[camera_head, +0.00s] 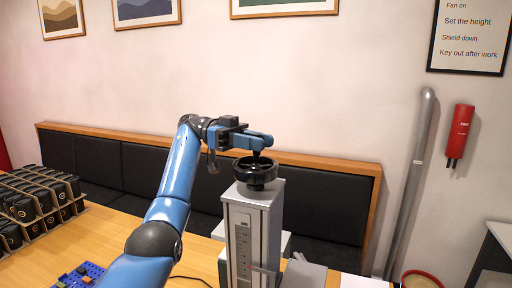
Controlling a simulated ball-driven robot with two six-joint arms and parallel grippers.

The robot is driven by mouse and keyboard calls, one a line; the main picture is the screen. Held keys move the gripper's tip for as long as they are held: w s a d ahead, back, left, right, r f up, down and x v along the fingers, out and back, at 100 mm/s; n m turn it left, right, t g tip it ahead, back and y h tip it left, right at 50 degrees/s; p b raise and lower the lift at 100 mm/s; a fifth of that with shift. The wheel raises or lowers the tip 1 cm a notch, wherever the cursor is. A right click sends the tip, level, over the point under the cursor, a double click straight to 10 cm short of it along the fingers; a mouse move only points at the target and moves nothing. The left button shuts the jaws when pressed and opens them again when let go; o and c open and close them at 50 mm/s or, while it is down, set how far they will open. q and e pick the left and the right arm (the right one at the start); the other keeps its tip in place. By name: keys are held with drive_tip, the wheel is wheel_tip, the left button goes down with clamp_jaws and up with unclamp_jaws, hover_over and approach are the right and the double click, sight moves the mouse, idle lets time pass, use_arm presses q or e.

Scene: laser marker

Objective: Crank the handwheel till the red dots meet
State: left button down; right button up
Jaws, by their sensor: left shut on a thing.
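The black handwheel (255,171) lies flat on top of a grey column (252,222) with a scale on its front face. My left arm comes up from the lower left. My left gripper (258,148) reaches over the wheel from above and is shut on the wheel's handle, which is mostly hidden by the fingers. The lower part of the laser marker is cut off by the bottom edge. The red dots cannot be made out in this view. My right gripper is not in view.
Racks of black cups (40,202) stand on the wooden table at the left. A blue tray (78,276) with small parts lies at the lower left. A dark padded bench (330,209) runs behind. A grey pipe (410,185) and a red device (460,134) are at the right.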

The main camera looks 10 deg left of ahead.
use_arm(q)
drive_tip(key=shift+f, duration=0.1)
drive_tip(key=c, duration=1.1)
unclamp_jaws()
drive_tip(key=shift+d, duration=0.1)
drive_tip(key=shift+o, duration=0.2)
drive_tip(key=shift+r, duration=0.2)
drive_tip(key=shift+r, duration=0.6)
wheel_tip(320, 180, up, 5)
drive_tip(key=p, duration=0.2)
drive_tip(key=shift+f+p, duration=0.15)
drive_tip(key=shift+p, duration=0.15)
wheel_tip(320, 180, up, 14)
drive_tip(key=p, duration=1.3)
drive_tip(key=shift+p, duration=0.3)
drive_tip(key=shift+f, duration=0.1)
